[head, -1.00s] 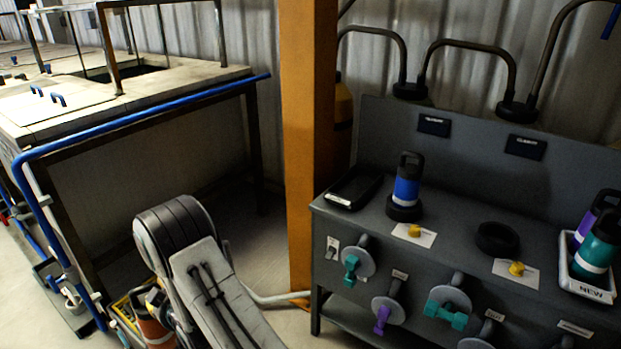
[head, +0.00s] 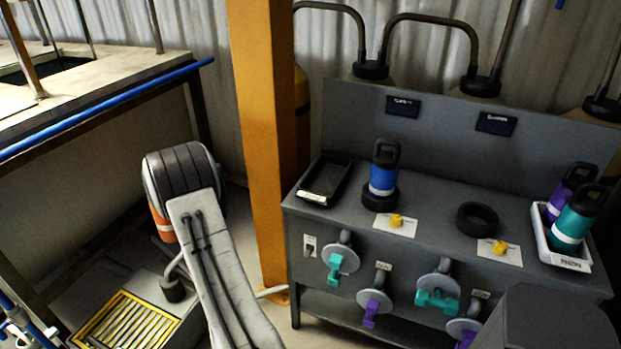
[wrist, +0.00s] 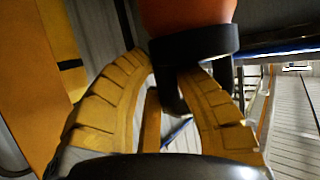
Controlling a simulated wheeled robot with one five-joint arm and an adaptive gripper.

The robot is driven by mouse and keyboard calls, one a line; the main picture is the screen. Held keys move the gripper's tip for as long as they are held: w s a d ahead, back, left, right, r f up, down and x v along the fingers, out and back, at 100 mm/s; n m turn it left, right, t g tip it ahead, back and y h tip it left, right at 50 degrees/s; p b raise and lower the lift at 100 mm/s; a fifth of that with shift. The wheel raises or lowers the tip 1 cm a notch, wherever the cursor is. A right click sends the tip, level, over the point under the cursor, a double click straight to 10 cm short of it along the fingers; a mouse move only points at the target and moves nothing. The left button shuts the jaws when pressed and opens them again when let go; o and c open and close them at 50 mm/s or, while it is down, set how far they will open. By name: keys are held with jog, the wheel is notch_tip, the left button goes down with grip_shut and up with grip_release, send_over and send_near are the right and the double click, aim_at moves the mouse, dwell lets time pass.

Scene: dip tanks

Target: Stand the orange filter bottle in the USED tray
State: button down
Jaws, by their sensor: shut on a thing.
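My gripper (wrist: 165,105), with yellow ribbed fingers, is shut on the dark cap and loop handle of the orange filter bottle (wrist: 187,12) in the wrist view. Only part of the bottle's orange body shows there. In the head view an orange side with a white band (head: 160,222) shows behind my arm, which hides the gripper and most of the bottle. A shallow black tray (head: 313,198) lies empty at the left end of the grey bench; its small white label is too small to read, so I cannot confirm it says USED.
A blue bottle (head: 384,175) stands in a black ring beside the black tray. An empty black ring (head: 477,218) sits further right. A white NEW tray (head: 562,262) holds a purple and a teal bottle. An orange post (head: 258,130) rises between my arm and the bench (head: 440,195).

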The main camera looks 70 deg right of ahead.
jog(key=s+d+r+m+g+h, duration=0.1)
jog(key=s+d+r, duration=0.2)
jog(key=d, duration=0.4)
jog(key=s+d+r+m+g+h, duration=0.1)
jog(key=s+d+r+h, duration=0.2)
jog(key=d, duration=0.4)
jog(key=s+d+r+m+g+b, duration=0.25)
jog(key=s+d, duration=0.35)
jog(key=s, duration=0.3)
jog(key=s+d+r+m+g+b, duration=0.1)
jog(key=s+d+r, duration=0.3)
jog(key=s+d, duration=0.35)
jog(key=s+d+r+m+g+h+b, duration=0.1)
jog(key=s+b, duration=0.1)
jog(key=s, duration=0.4)
jog(key=s+d+r+m+g+h+b, duration=0.1)
jog(key=s+d+r, duration=0.1)
jog(key=s, duration=0.4)
notch_tip(320, 180, down, 10)
jog(key=s+b, duration=0.1)
jog(key=shift+b, duration=0.3)
jog(key=shift+s, duration=0.1)
jog(key=c, duration=1)
grip_release()
jog(key=shift+f, duration=0.2)
jog(key=shift+c, duration=0.2)
